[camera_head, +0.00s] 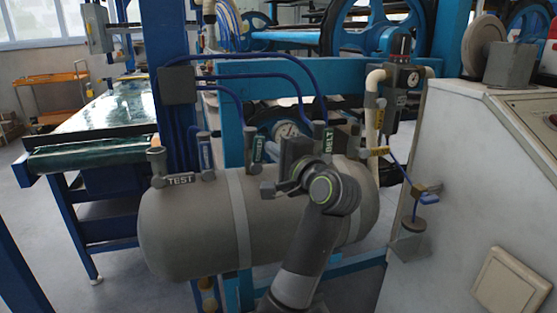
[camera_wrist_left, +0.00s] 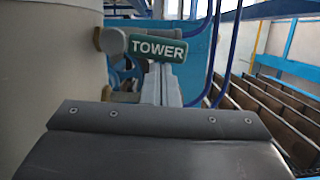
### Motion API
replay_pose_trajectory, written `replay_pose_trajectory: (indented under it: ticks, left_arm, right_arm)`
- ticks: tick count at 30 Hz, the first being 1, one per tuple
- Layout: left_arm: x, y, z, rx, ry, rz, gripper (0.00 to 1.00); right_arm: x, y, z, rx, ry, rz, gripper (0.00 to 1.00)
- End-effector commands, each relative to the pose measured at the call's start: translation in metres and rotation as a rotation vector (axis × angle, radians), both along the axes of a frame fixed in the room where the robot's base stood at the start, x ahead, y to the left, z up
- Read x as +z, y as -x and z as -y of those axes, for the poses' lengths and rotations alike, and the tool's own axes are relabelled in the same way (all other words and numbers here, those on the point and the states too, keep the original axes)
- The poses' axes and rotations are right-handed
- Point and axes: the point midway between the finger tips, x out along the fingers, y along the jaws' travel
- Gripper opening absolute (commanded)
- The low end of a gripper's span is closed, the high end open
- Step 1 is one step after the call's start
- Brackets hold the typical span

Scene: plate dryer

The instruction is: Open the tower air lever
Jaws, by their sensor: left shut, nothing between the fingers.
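The tower air lever, with a green handle marked TOWER (camera_wrist_left: 158,48), shows in the left wrist view on a grey valve body, ahead of the gripper. In the head view the green handle (camera_head: 257,148) stands upright on top of the grey air tank (camera_head: 190,235), its word too small to read. My left gripper (camera_head: 270,188) is over the tank, to the right of and below that handle, and appears apart from it. It is shut and empty. Its dark housing fills the bottom of the wrist view and hides the fingertips. My right gripper is not in view.
A TEST lever (camera_head: 181,180) and a blue-handled lever (camera_head: 206,155) sit to the left on the tank. An upright green BELT lever (camera_head: 328,140) is close to the right. Blue air hoses (camera_head: 240,77) arch above. A pale machine cabinet (camera_head: 460,190) stands at right.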

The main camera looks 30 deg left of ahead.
Motion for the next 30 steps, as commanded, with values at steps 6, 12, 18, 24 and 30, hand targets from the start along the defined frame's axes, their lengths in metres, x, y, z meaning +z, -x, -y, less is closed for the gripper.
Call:
replay_pose_trajectory:
  ticks: [6, 12, 18, 24, 30]
  left_arm:
    - [0.0025, 0.003, -0.0026, 0.0, 0.05, 0.06, 0.0]
    - [0.0036, 0.0042, -0.0035, 0.0, 0.068, 0.08, 0.0]
    - [0.0037, 0.0042, -0.0036, 0.0, 0.07, 0.082, 0.0]
    - [0.0037, 0.0041, -0.0036, 0.0, 0.07, 0.082, 0.0]
    - [0.0019, 0.0065, 0.0025, -0.001, 0.071, 0.083, 0.0]
  right_arm:
    - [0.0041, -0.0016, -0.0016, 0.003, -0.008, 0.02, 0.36]
    - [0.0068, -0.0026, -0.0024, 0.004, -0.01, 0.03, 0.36]
    - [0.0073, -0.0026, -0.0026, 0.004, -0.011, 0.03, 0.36]
    - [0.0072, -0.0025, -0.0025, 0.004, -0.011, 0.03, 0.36]
    - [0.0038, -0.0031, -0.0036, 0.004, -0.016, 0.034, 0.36]
